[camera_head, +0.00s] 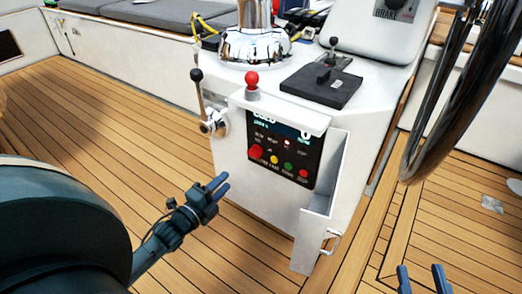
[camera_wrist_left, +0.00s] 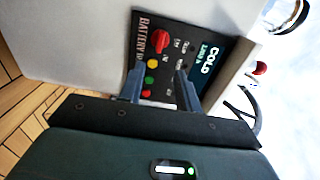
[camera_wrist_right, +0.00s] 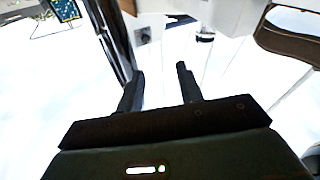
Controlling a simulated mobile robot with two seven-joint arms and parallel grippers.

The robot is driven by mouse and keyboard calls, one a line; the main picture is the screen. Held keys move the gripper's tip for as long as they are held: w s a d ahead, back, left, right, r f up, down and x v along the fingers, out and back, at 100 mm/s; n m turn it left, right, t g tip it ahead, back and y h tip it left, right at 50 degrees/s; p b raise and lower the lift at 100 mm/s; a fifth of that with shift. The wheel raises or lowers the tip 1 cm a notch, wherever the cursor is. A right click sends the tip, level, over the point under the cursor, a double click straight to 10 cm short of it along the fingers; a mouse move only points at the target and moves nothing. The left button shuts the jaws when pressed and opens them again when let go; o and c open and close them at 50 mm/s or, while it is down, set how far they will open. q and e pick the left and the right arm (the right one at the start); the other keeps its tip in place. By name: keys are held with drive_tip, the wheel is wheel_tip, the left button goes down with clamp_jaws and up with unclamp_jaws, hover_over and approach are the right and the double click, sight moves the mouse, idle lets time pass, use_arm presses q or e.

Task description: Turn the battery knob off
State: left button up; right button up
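The battery knob (camera_head: 256,152) is a large red knob at the left of the black control panel (camera_head: 311,165) on the front of the white console. It also shows in the left wrist view (camera_wrist_left: 160,42), beside the word BATTERY. Its exact turn angle is hard to read. My left gripper (camera_head: 222,184) is open and empty, in front of the console and below left of the panel. In the left wrist view its fingertips point at the panel, apart from the knob. My right gripper (camera_head: 421,268) is open and empty at the lower right, away from the console.
Yellow, green and red buttons (camera_head: 288,166) sit along the panel's lower part. A white door (camera_head: 313,240) hangs open below right of it. A red-topped lever (camera_head: 252,84) and a black-topped lever (camera_head: 197,85) stand nearby. The steering wheel (camera_head: 455,100) is at right.

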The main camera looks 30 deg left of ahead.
sight(252, 156)
use_arm(q)
drive_tip(key=w+b, duration=0.1)
drive_tip(key=w, duration=0.3)
drive_tip(key=w+b, duration=0.2)
drive_tip(key=w, duration=0.2)
drive_tip(key=w+d+b, duration=0.1)
drive_tip(key=w, duration=0.3)
drive_tip(key=shift+w, duration=0.45)
drive_tip(key=c, duration=0.6)
clamp_jaws()
use_arm(e)
drive_tip(key=shift+a+m+y, duration=0.4)
drive_tip(key=shift+y, duration=0.1)
